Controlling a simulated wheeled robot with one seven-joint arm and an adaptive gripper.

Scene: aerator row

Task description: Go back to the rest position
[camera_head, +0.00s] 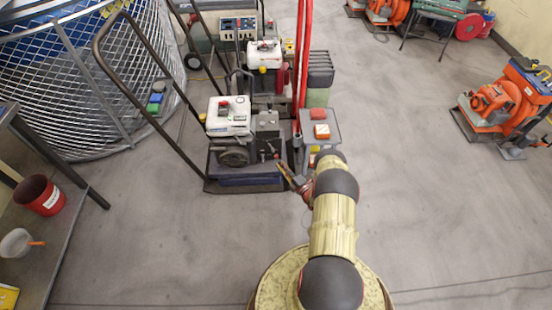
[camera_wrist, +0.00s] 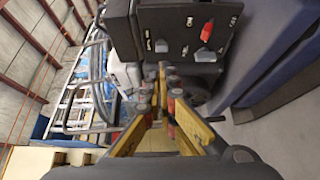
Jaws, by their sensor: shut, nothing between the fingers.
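My gripper (camera_head: 290,174) is at the end of my arm, at the right side of the nearest aerator machine. The machine has a white engine (camera_head: 228,118), a dark base and a long dark handle. In the wrist view my gripper's yellow fingers (camera_wrist: 162,72) run forward and come together at the tips, with nothing between them. Ahead of them is a dark box (camera_wrist: 185,30) with a red switch (camera_wrist: 207,31) and grey levers. I cannot tell whether the fingertips touch the machine. The rest position itself is not marked in either view.
A second machine (camera_head: 264,57) and red uprights (camera_head: 304,50) are behind. A wire-mesh cage (camera_head: 70,80) and a shelf (camera_head: 50,230) are at left. Orange machines (camera_head: 495,102) stand at right. Open floor lies between.

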